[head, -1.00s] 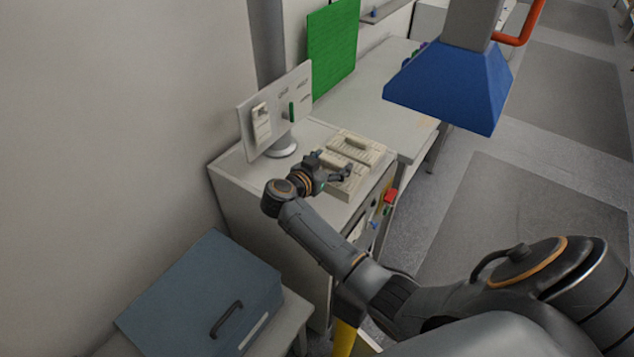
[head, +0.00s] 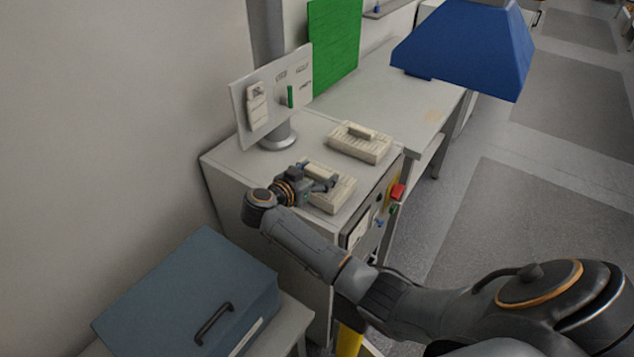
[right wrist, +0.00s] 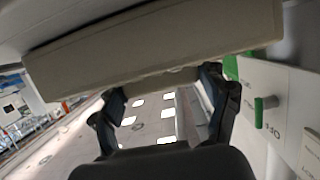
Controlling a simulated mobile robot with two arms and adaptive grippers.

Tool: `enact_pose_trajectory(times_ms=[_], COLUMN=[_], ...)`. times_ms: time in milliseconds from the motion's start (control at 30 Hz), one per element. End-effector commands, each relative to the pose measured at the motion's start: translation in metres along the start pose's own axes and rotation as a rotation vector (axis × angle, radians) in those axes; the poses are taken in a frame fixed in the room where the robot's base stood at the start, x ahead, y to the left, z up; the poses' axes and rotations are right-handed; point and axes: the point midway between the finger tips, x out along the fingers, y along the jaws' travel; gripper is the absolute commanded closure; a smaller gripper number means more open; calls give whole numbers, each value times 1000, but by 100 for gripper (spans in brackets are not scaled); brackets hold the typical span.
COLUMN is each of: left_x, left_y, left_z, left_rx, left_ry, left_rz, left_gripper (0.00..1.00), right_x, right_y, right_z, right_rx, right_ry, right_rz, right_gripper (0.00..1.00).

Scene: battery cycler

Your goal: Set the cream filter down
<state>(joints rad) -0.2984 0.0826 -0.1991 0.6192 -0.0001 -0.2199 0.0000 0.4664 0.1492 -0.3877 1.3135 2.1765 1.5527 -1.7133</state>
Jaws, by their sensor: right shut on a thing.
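The cream filter (head: 337,195) is a ribbed, box-shaped block with a raised handle, at the front part of the grey cabinet top (head: 225,158). My right gripper (head: 326,179) is shut on the cream filter, at its upper part, and partly hides it. In the right wrist view, a broad cream body (right wrist: 150,50) lies across the top, against the fingers of my right gripper (right wrist: 165,88). I cannot tell if the filter touches the cabinet top. My left gripper is not in view.
A second cream block (head: 360,148) lies behind the filter, with a gap between. A white panel on a stand (head: 272,95) rises at the back left. A red switch (head: 397,192) juts from the cabinet's front. A blue-grey box (head: 190,290) stands lower left; a blue hood (head: 465,45) hangs above right.

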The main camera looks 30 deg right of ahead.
Motion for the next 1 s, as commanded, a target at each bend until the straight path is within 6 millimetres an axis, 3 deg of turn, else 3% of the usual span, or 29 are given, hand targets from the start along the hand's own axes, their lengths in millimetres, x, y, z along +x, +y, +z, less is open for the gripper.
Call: enact_pose_trajectory(times_ms=[367,400,500,933,1000], left_x=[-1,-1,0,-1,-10], left_y=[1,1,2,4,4], left_z=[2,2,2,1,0], left_rx=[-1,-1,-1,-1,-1], left_ry=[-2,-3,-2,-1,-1], left_rz=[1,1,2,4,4], left_gripper=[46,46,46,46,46], right_x=[0,1,1,0,-9], right_y=[0,0,0,0,-1], right_z=[2,2,2,-3,-4], right_rx=[1,0,0,2,-1], right_ry=[1,0,0,2,-2], right_rz=[-1,-1,-1,-1,-2], right_gripper=[67,21,3,3,3])
